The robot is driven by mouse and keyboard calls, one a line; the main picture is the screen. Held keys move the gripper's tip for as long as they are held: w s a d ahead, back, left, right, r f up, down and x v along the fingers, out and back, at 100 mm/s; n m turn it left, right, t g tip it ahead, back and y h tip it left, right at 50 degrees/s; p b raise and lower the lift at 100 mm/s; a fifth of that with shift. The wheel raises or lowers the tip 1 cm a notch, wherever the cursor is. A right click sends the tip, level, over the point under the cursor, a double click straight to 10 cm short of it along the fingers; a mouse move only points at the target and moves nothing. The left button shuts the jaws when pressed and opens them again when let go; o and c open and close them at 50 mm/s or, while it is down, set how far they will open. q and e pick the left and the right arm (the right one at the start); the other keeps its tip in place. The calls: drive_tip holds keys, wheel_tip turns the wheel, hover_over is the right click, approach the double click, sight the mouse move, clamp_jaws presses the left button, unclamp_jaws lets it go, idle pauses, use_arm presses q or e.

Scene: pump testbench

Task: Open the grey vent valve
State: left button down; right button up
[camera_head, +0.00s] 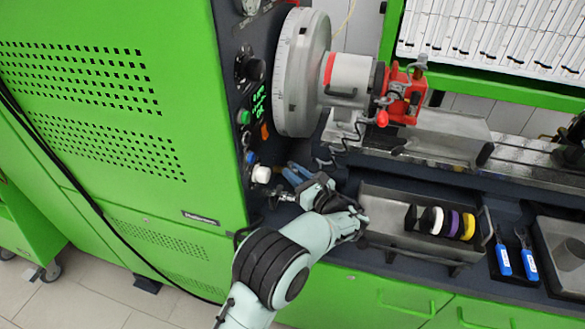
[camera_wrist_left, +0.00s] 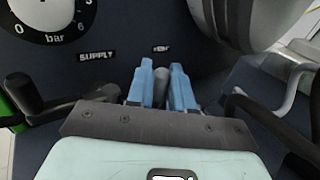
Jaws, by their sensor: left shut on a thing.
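In the left wrist view, the grey vent valve handle (camera_wrist_left: 161,86) stands between the two blue fingers of my left gripper (camera_wrist_left: 162,82). The fingers are shut on it, one on each side. A small label, blurred but seemingly "VENT" (camera_wrist_left: 160,49), is on the dark panel just above it. In the head view, my left gripper (camera_head: 296,174) reaches to the dark panel at the foot of the green cabinet. The valve cannot be made out there behind the fingers. My right gripper is not in view.
A round bar gauge (camera_wrist_left: 48,14) and a "SUPPLY" label (camera_wrist_left: 96,56) are to the left on the panel. A grey tray (camera_head: 400,237) with coloured discs is to the right. The large grey disc (camera_head: 300,72) is above.

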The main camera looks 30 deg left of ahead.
use_arm(q)
drive_tip(key=shift+w+d+r+g, duration=0.1)
drive_tip(key=shift+w+d+g, duration=0.1)
drive_tip(key=shift+g, duration=0.1)
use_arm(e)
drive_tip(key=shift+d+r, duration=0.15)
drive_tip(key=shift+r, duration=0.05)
use_arm(q)
drive_tip(key=c, duration=1.2)
unclamp_jaws()
drive_tip(key=shift+s, duration=0.1)
